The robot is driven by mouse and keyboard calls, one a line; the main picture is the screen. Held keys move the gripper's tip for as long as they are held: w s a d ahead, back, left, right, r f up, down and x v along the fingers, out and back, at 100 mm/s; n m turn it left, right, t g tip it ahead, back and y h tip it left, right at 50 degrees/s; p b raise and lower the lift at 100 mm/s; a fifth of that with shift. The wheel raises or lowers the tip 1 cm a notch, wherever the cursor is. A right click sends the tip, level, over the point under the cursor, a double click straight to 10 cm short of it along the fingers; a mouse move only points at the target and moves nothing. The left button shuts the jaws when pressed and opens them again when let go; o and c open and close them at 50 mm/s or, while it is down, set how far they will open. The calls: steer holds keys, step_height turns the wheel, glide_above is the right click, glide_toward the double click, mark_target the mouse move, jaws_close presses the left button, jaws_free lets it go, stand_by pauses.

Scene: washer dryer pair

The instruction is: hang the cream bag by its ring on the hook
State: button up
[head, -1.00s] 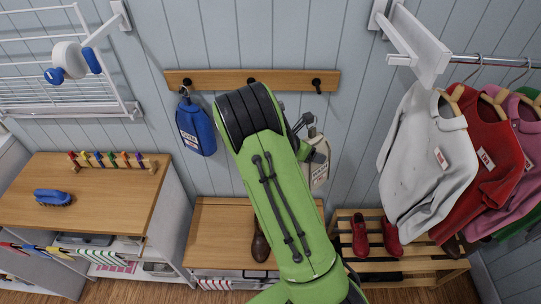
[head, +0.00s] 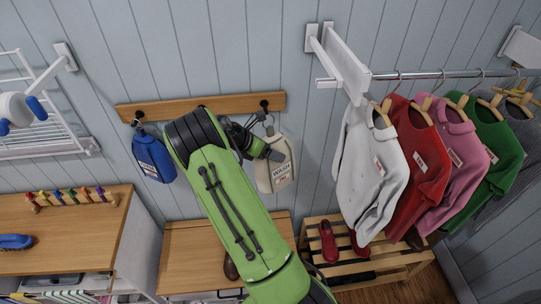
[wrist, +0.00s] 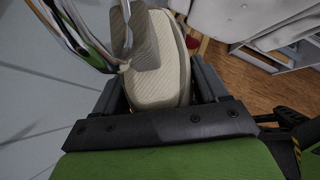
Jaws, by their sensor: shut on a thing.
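The cream bag (head: 276,178), with a printed label on its front, is upright just below the right hook (head: 264,105) of the wooden rail. Its ring (head: 267,121) shows at its top, close under that hook; I cannot tell whether the ring is around the hook. My gripper (head: 268,153) is shut on the bag's upper part, coming from the left. In the wrist view the bag (wrist: 158,88) is between the two fingers.
A blue bag (head: 153,158) hangs from the left hook (head: 138,121). To the right are a white bracket (head: 340,62) and shirts (head: 372,165) on a rod. A bench (head: 185,262) and a shoe rack (head: 372,270) stand below. A drying rack (head: 45,105) is at the left.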

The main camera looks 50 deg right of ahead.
steer(key=w+d+f+p, duration=0.1)
steer(key=w+d+p, duration=0.1)
steer(key=w+d, duration=0.2)
steer(key=shift+w+f, duration=0.2)
steer(key=shift+w, duration=0.2)
stand_by(0.4)
stand_by(0.5)
steer(key=o, duration=1.8)
steer(key=shift+o, duration=0.2)
steer(key=v, duration=1.5)
steer(key=shift+a+r+p, duration=0.2)
steer(key=shift+a+p, duration=0.05)
steer(key=shift+p, duration=0.2)
